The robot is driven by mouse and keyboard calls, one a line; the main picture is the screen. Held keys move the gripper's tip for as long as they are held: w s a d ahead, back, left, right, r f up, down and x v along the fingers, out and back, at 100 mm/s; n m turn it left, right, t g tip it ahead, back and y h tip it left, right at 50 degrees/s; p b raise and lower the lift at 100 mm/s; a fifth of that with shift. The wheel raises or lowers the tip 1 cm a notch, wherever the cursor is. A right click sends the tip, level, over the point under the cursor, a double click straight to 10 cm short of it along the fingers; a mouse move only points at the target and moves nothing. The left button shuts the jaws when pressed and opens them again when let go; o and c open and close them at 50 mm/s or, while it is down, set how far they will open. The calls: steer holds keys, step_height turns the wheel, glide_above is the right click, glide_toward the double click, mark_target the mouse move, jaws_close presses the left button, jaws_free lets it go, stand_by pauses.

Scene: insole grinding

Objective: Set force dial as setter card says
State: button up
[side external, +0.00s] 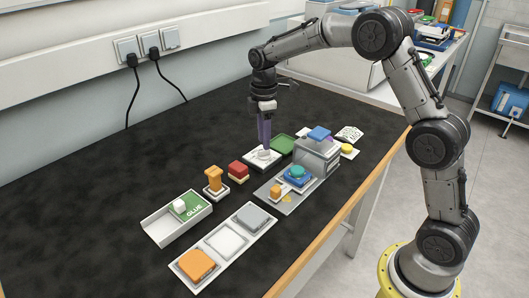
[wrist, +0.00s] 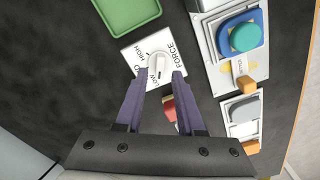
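The force dial is a white round knob (wrist: 158,66) on a white plate (wrist: 130,50) printed FORCE, HIGH and LOW. The knob has a dark mark, but I cannot tell surely which label it points at. In the side view the dial plate (side external: 257,164) lies on the black bench top. My gripper (wrist: 160,73) has its purple fingers apart, one tip on each side of the knob; I cannot tell whether they touch it. In the side view my gripper (side external: 264,147) points down over the dial. A white card with dark marks (side external: 349,134) lies at the back right; its print is unreadable.
A grey machine (side external: 318,156) with a blue-and-teal part (side external: 297,175) stands right of the dial. A green tray (side external: 281,145) is behind. A red block (side external: 238,171), an orange stand (side external: 213,181), a glue tray (side external: 162,228) and a pad tray (side external: 208,257) lie in front.

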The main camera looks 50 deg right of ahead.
mark_target(264, 153)
steer(key=shift+f, duration=1.8)
steer(key=shift+r, duration=0.15)
jaws_close()
steer(key=m, duration=1.1)
steer(key=shift+c, duration=1.2)
jaws_free()
steer(key=shift+o, duration=1.2)
